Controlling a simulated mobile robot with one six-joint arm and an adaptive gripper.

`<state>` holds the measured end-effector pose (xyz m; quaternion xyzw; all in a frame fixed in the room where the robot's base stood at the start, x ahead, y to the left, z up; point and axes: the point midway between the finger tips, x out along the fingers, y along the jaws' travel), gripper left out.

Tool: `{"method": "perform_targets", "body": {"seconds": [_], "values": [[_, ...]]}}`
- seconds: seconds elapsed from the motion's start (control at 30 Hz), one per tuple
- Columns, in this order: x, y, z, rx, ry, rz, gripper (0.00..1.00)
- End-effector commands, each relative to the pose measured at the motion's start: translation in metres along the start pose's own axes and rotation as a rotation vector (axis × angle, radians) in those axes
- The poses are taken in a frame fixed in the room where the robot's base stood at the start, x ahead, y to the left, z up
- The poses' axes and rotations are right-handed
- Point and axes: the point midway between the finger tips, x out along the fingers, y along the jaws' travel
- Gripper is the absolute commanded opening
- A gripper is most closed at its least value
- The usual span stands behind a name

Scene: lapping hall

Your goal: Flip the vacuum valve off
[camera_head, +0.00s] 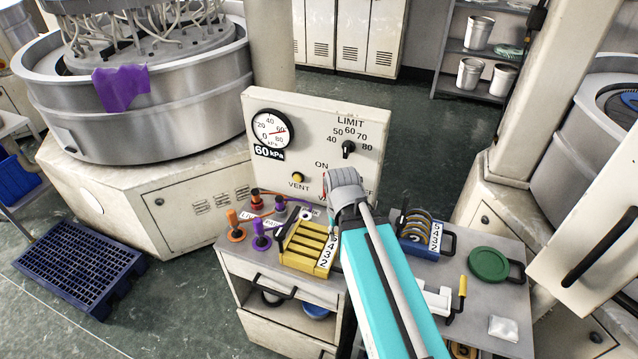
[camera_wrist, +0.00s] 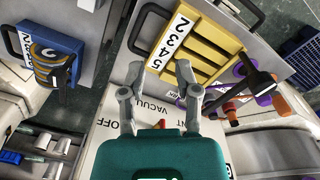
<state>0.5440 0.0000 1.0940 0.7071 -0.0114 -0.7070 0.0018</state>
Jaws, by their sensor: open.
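The white control panel (camera_head: 313,120) stands at the back of the bench, with a dial gauge, a LIMIT knob and a yellow VENT button. My arm hides the panel's lower right in the head view, including the vacuum valve. In the wrist view the panel (camera_wrist: 102,130) shows the words VACUUM and OFF upside down. A small red and yellow bit (camera_wrist: 162,123) shows just above my gripper's body; I cannot tell whether it is the valve's handle. My gripper (camera_wrist: 155,80) is open, its two fingers apart in front of the panel, with nothing seen between the tips.
A yellow slotted rack (camera_head: 308,247) and orange and purple fittings (camera_head: 236,226) stand on the bench left of my arm. A blue rack (camera_head: 419,232) and a green disc (camera_head: 488,264) are to the right. The yellow rack (camera_wrist: 222,50) lies close beyond my fingertips.

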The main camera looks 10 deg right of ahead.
Motion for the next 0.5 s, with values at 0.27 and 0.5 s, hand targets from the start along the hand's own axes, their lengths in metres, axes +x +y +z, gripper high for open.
{"method": "perform_targets", "body": {"seconds": [0.27,0.5], "values": [[-0.008,-0.011,-0.055,0.082,0.017,0.117,0.0],[-0.022,-0.037,-0.126,0.207,0.084,0.281,0.0]]}}
